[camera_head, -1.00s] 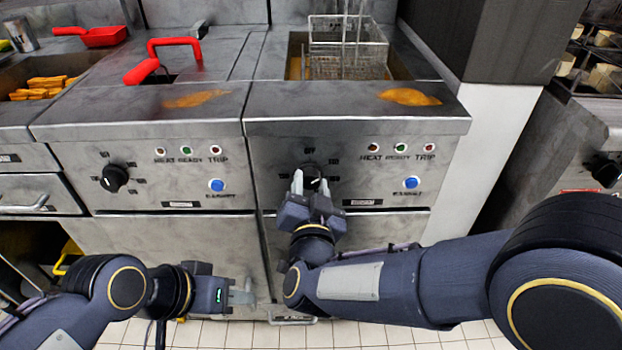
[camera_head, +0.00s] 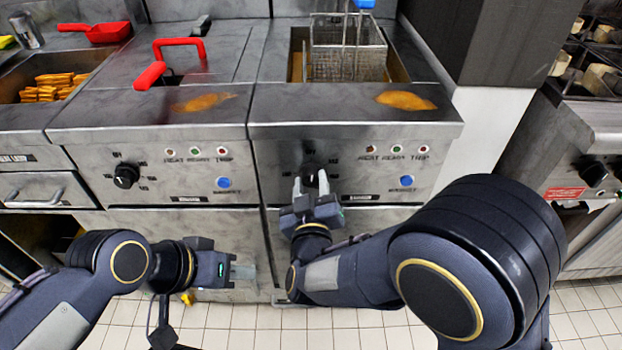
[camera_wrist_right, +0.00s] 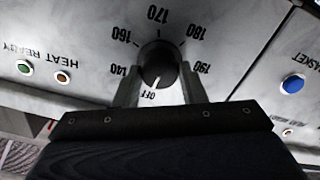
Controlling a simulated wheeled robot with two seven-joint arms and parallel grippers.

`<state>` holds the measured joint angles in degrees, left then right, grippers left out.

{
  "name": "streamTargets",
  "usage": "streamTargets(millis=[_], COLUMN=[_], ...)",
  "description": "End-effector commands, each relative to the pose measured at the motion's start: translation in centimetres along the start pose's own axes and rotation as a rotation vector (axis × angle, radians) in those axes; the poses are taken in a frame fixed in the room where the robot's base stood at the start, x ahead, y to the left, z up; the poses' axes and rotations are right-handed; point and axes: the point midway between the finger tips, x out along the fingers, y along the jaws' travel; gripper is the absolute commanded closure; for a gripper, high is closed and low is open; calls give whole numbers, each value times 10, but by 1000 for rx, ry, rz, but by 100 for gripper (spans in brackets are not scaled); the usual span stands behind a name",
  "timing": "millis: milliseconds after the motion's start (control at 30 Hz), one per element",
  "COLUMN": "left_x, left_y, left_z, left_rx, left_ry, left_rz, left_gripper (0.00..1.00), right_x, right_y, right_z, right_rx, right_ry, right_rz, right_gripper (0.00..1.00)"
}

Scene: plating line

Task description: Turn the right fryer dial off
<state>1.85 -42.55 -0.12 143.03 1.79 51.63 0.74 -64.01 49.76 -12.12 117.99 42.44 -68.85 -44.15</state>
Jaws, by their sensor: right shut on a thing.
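The right fryer dial (camera_head: 310,174) is a black round knob on the right fryer's front panel. In the right wrist view the dial (camera_wrist_right: 158,62) shows a white pointer line directed at the OFF mark; the numbers 140 to 190 run around it. My right gripper (camera_head: 310,186) has one finger on each side of the dial and is shut on it. It also shows in the right wrist view (camera_wrist_right: 160,88). My left gripper (camera_head: 243,271) hangs empty, low in front of the left fryer, seen side-on, so its jaw gap is unclear.
Beside the right dial are indicator lights and a blue button (camera_head: 406,181). The left fryer has its own dial (camera_head: 126,176). A wire basket (camera_head: 348,60) sits in the right fryer's vat. A red handle (camera_head: 150,75) lies on the left fryer. Another appliance (camera_head: 570,130) stands at the right.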

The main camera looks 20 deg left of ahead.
Motion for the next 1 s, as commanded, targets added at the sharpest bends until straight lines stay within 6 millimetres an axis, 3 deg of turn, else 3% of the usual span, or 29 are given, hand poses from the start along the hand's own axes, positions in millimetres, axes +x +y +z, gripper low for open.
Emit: streamTargets(millis=[333, 833, 867, 1000], left_x=[-7, -8, -8, -8], left_y=[3, 4, 4, 4], left_z=[-4, -4, -4, -4], left_rx=[0, 0, 0, 0], left_ry=[0, 0, 0, 0], left_rz=[0, 0, 0, 0], left_gripper=[64, 64, 64, 64], right_x=[0, 0, 0, 0], right_y=[0, 0, 0, 0], right_z=[0, 0, 0, 0], right_rx=[-122, -139, -139, -138], right_ry=[-2, -1, -1, -1], right_rz=[0, 0, 0, 0], right_gripper=[86, 86, 60, 42])
